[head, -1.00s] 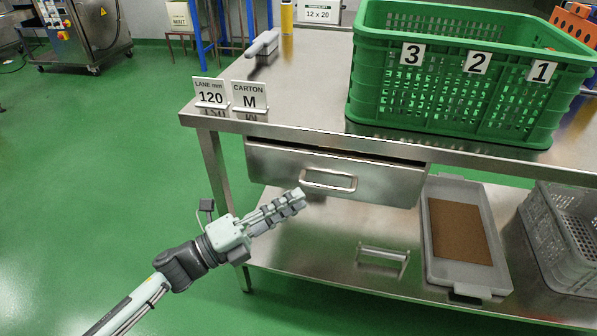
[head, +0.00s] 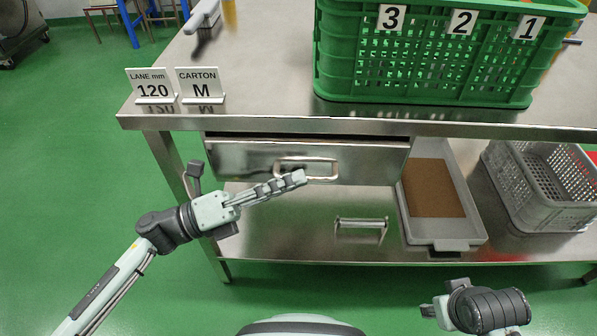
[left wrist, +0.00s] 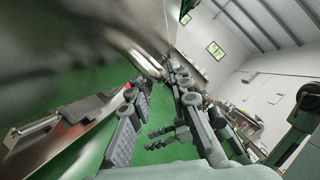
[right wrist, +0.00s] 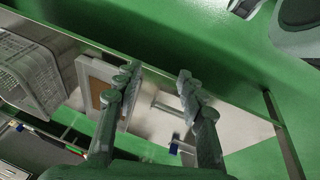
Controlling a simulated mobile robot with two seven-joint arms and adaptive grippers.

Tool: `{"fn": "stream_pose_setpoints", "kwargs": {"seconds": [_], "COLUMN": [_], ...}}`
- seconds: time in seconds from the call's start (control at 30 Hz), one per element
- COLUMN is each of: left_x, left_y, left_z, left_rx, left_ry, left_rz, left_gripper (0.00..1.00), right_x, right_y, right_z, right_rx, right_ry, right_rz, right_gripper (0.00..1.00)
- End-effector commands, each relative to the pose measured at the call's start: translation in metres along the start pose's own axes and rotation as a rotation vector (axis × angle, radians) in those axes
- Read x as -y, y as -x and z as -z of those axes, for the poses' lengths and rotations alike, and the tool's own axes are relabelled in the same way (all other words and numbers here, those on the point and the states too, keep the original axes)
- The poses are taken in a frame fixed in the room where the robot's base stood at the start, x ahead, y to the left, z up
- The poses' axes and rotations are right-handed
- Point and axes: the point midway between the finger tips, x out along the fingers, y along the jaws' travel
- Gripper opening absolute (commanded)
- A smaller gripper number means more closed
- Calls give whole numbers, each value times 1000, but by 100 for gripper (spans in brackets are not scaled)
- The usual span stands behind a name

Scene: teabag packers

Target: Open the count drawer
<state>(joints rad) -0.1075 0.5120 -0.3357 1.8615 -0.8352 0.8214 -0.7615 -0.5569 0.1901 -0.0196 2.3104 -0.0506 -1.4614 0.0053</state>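The count drawer (head: 240,158) is a steel drawer under the worktop, with a dark gap along its top edge. I cannot tell whether it stands slightly out. Its bar handle (head: 310,161) is on the front. My left gripper (head: 297,179) has its fingertips at the handle's lower edge; contact is unclear. In the left wrist view its fingers (left wrist: 158,95) are apart, with a blurred shiny metal piece near the tips. My right gripper (head: 428,309) is low at the front right, away from the drawer. In the right wrist view its fingers (right wrist: 156,80) are apart and empty.
A green crate (head: 420,73) marked 3, 2, 1 stands on the steel worktop (head: 268,70). Signs reading 120 (head: 151,87) and M (head: 200,87) stand at its left corner. A grey tray (head: 450,232) and a grey crate (head: 545,185) sit on the lower shelf.

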Motion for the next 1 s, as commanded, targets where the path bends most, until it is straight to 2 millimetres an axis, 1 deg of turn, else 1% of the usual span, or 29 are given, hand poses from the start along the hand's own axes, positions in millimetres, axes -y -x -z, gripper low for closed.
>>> {"fn": "stream_pose_setpoints", "kwargs": {"seconds": [0.03,0.1,0.2,0.47,0.6,0.63,1.0], "left_x": [1,1,0,0,0,0,0], "left_y": [-7,-13,-19,-20,-20,-20,-19], "left_z": [-1,-1,0,0,0,0,0], "left_rx": [1,1,0,1,1,1,1], "left_ry": [-1,0,1,1,1,1,1], "left_rz": [0,1,0,-2,-2,-2,-2], "left_gripper": [19,19,19,19,3,0,0], "right_x": [0,1,2,3,3,3,3], "right_y": [-1,-5,-8,-10,-10,-10,-7], "right_z": [1,-1,-1,-2,-1,-1,1], "right_rx": [1,6,5,6,6,6,0], "right_ry": [0,1,2,2,2,2,1], "right_rz": [2,4,6,6,6,6,6], "right_gripper": [40,40,40,40,40,40,40]}}
